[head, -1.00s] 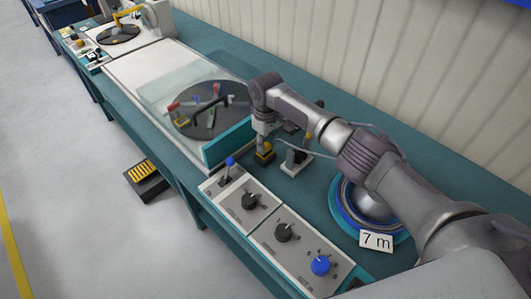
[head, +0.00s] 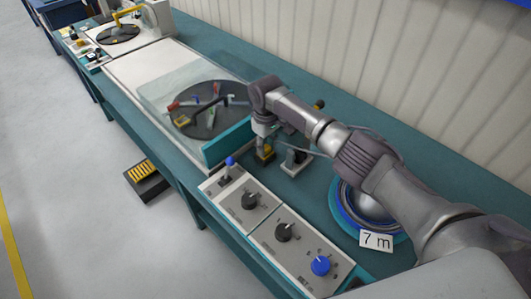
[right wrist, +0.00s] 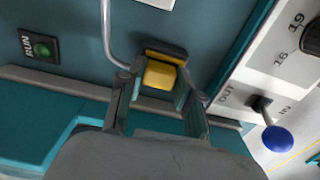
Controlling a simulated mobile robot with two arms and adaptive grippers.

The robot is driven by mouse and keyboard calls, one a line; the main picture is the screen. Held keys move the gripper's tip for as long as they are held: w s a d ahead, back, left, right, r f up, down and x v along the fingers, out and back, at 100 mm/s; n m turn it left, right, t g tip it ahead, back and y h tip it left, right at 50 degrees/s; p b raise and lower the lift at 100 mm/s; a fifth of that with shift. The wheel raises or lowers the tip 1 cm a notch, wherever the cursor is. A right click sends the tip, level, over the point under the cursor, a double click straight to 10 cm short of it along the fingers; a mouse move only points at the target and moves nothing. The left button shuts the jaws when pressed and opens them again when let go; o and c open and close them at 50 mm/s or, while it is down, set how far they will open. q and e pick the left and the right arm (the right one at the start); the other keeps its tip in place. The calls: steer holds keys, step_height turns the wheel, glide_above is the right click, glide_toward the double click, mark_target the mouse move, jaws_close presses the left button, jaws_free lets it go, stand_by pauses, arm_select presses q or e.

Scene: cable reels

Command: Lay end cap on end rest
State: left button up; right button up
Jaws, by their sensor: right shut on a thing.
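My right gripper (head: 263,146) points down at the end rest, a small black block with a yellow top (head: 267,155), on the teal bench. In the right wrist view the end rest (right wrist: 160,75) shows between the fingers (right wrist: 158,88), very close to the tips. A thin grey cable (right wrist: 106,35) runs in to the left finger there. My right gripper is shut on the end cap at the cable's end; the cap itself is mostly hidden by the fingers. I cannot tell whether it touches the yellow top. My left gripper is not in view.
A white stand (head: 296,162) is close right of the gripper. A clear-covered turntable (head: 212,110) lies to the left. A control panel (head: 262,222) with knobs and a blue-tipped lever runs along the front. A reel (head: 346,205) with a "7 m" card (head: 376,241) is at right.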

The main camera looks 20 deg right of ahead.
steer(key=shift+f, duration=0.15)
stand_by(0.5)
steer(key=o, duration=1.1)
steer(key=shift+o, duration=0.3)
steer(key=o, duration=0.3)
steer(key=shift+r+p, duration=0.2)
steer(key=shift+p, duration=0.15)
steer(key=shift+r+p, duration=0.75)
steer(key=shift+r, duration=0.2)
